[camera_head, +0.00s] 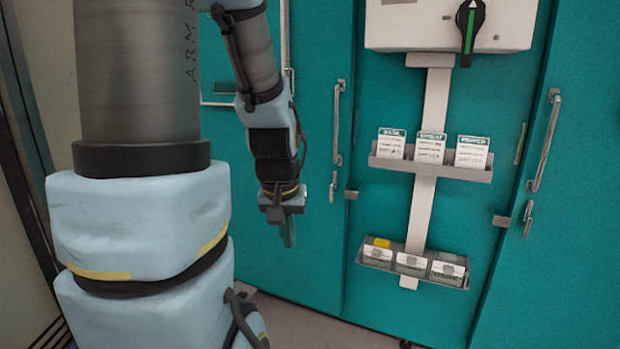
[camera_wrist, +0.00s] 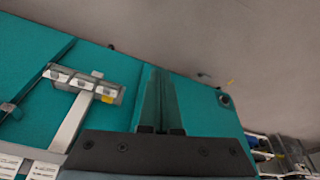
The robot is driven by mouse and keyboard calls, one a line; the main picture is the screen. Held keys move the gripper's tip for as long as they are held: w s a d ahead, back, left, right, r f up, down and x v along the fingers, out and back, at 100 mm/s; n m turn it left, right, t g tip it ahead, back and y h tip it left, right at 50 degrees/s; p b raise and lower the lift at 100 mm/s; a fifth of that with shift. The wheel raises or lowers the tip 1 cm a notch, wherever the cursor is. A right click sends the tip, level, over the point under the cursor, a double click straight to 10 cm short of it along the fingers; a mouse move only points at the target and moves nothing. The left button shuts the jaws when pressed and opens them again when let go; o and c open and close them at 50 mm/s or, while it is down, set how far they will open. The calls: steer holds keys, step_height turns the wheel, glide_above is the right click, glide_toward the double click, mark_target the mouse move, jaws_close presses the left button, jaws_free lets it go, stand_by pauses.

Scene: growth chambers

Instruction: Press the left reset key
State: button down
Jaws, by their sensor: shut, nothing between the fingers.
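No key marked as a reset key can be made out in either view. A white control box (camera_head: 408,22) with a black rotary knob (camera_head: 469,28) bearing a green stripe is cut off at the top of the head view. My gripper (camera_head: 288,236) points down in front of the teal doors, left of the box and its post. Its dark fingers (camera_wrist: 158,100) are together and empty in the wrist view. The gripper is apart from the box, which is not clearly seen in the wrist view.
A shelf with three labelled cards (camera_head: 432,150) sits on the white post (camera_head: 422,215). Below it is a grey tray (camera_head: 416,275) with white-labelled items and a yellow one; it also shows in the wrist view (camera_wrist: 121,93). Door handles (camera_head: 337,125) (camera_head: 543,145) stick out on both sides.

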steer(key=shift+g, duration=0.8)
steer(key=s, duration=0.1)
steer(key=s+a+f, duration=0.1)
steer(key=s+a, duration=0.1)
steer(key=s, duration=0.1)
steer(key=shift+a+f, duration=0.2)
steer(key=shift+f, duration=0.15)
